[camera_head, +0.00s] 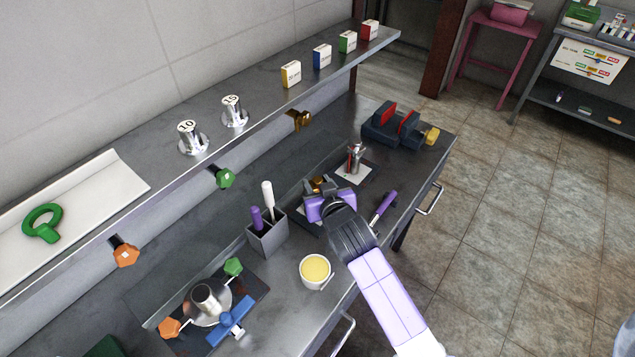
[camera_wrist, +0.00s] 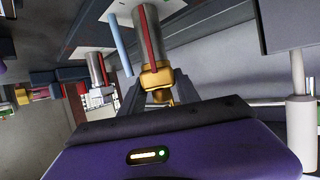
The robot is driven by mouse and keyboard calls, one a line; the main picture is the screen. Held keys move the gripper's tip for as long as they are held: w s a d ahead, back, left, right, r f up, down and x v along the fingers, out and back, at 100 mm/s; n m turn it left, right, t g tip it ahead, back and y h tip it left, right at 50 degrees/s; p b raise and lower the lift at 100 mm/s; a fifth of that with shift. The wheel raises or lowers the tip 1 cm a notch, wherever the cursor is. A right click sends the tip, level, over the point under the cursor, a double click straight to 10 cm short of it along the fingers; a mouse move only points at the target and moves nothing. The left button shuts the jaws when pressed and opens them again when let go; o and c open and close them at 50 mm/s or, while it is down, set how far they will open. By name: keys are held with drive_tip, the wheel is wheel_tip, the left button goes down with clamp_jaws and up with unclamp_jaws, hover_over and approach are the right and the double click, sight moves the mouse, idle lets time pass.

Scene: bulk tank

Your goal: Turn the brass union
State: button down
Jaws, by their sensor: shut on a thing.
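The brass union (camera_wrist: 158,78) is a gold nut on a grey metal pipe with a red stripe, in the middle of the wrist view. My gripper (camera_wrist: 158,98) has its dark fingers on either side of the union and is shut on it. In the head view my purple gripper (camera_head: 325,192) is over the bench, with a bit of the brass union (camera_head: 317,182) showing just beyond it. The lower part of the fitting is hidden by my gripper in the head view.
A grey holder (camera_head: 268,235) with purple and white handles stands left of my gripper. A cup with yellow contents (camera_head: 315,270) is in front. A purple-handled tool (camera_head: 383,205) lies right. A second metal fitting (camera_head: 355,158) and a dark vise (camera_head: 390,127) stand behind.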

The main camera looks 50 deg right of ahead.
drive_tip(key=shift+m+g+h+b, duration=0.6)
drive_tip(key=shift+m+b, duration=0.05)
drive_tip(key=shift+m, duration=0.05)
drive_tip(key=c, duration=0.9)
unclamp_jaws()
drive_tip(key=shift+b+v, duration=0.8)
drive_tip(key=shift+v, duration=3.15)
drive_tip(key=shift+f, duration=0.1)
